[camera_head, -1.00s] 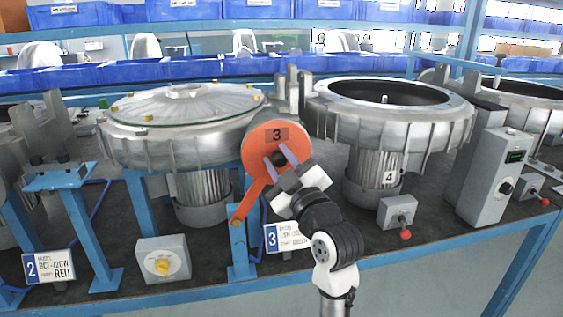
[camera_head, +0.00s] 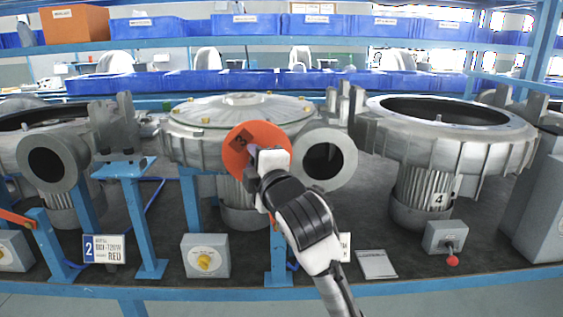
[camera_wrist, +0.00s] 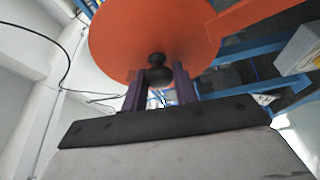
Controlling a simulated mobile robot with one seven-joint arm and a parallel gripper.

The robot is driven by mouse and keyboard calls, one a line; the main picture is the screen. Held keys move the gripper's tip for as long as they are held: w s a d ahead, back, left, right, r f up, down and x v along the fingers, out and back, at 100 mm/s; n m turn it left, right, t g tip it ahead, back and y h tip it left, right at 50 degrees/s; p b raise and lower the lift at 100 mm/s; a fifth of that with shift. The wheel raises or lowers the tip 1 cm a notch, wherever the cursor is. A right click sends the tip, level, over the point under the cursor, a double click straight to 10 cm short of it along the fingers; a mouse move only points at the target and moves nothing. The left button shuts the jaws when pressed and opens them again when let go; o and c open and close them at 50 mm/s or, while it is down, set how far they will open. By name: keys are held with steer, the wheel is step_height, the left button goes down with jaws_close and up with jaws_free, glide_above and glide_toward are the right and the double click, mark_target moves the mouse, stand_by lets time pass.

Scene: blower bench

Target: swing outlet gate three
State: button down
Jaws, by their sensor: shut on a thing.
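The orange round gate marked 3 (camera_head: 243,139) is swung to the left of its outlet, and the outlet's dark round opening (camera_head: 323,160) shows beside it. In the wrist view the orange disc (camera_wrist: 150,30) fills the top, with a black knob (camera_wrist: 157,70) on its face. My gripper (camera_wrist: 160,88) is shut on the knob, its two purple fingers on either side of it. In the head view my gripper (camera_head: 254,160) covers the knob and part of the disc.
Blower 2's outlet (camera_head: 52,162) stands open at the left. Several blue posts (camera_head: 190,200) hold things up along the bench. A grey box with a yellow dial (camera_head: 205,256) and a grey switch box with a red knob (camera_head: 444,237) sit near the bench's front edge.

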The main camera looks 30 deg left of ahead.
steer(key=s+a+f+n+h+b, duration=0.2)
steer(key=s+a+f+n+h, duration=0.2)
steer(key=s+a+f+n, duration=0.3)
steer(key=shift+s+a+f+n+g, duration=0.25)
steer(key=shift+a+f+n, duration=0.75)
steer(key=shift+a+f, duration=1.2)
steer(key=shift+d+f, duration=0.25)
steer(key=shift+f, duration=0.05)
steer(key=c, duration=1.2)
jaws_free()
steer(key=shift+c, duration=0.2)
steer(key=shift+o, duration=0.7)
steer(key=shift+r, duration=0.1)
steer(key=b+v, duration=0.1)
steer(key=v, duration=1.2)
steer(key=shift+s+d+r+b, duration=0.2)
steer(key=shift+d+b, duration=0.05)
steer(key=shift+b, duration=0.15)
